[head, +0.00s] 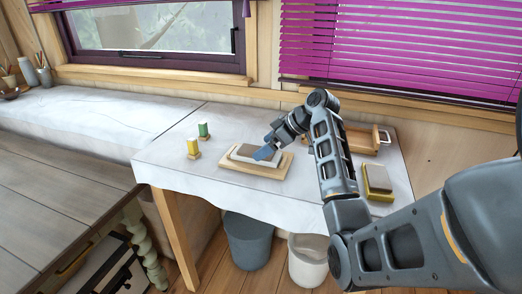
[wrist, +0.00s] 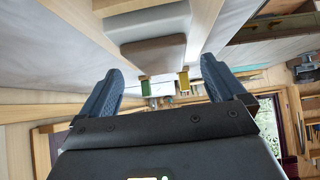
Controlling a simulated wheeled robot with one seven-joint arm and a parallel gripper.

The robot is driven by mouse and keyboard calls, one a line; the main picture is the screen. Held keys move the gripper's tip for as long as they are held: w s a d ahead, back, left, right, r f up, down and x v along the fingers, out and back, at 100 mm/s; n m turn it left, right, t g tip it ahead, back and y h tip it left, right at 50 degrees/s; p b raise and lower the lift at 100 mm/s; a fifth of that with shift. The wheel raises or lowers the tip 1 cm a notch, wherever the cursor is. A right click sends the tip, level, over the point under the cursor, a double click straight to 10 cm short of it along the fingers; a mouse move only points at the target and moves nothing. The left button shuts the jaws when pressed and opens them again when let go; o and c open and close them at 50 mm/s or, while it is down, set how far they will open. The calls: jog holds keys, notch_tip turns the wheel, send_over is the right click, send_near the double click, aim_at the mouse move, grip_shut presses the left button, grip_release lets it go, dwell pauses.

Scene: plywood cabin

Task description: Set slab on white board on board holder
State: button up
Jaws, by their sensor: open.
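A wooden board holder (head: 272,172) lies on the white table, with the white board (head: 235,161) on it. A brown-grey slab (head: 246,150) rests on the white board, roughly flat. In the wrist view the slab (wrist: 150,51) and the paler board (wrist: 145,28) show at the top, ahead of my fingers. My gripper (head: 265,153) is at the right end of the slab, its blue fingers hiding part of it. The wrist view shows my gripper (wrist: 160,82) open, with nothing between its fingertips. I cannot tell whether a finger touches the slab.
A yellow block (head: 193,147) and a green block (head: 203,130) stand on small wooden bases left of the holder. A wooden tray (head: 362,140) is behind my arm. Two bins stand below.

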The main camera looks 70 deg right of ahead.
jog(key=v, duration=0.9)
jog(key=shift+b, duration=0.35)
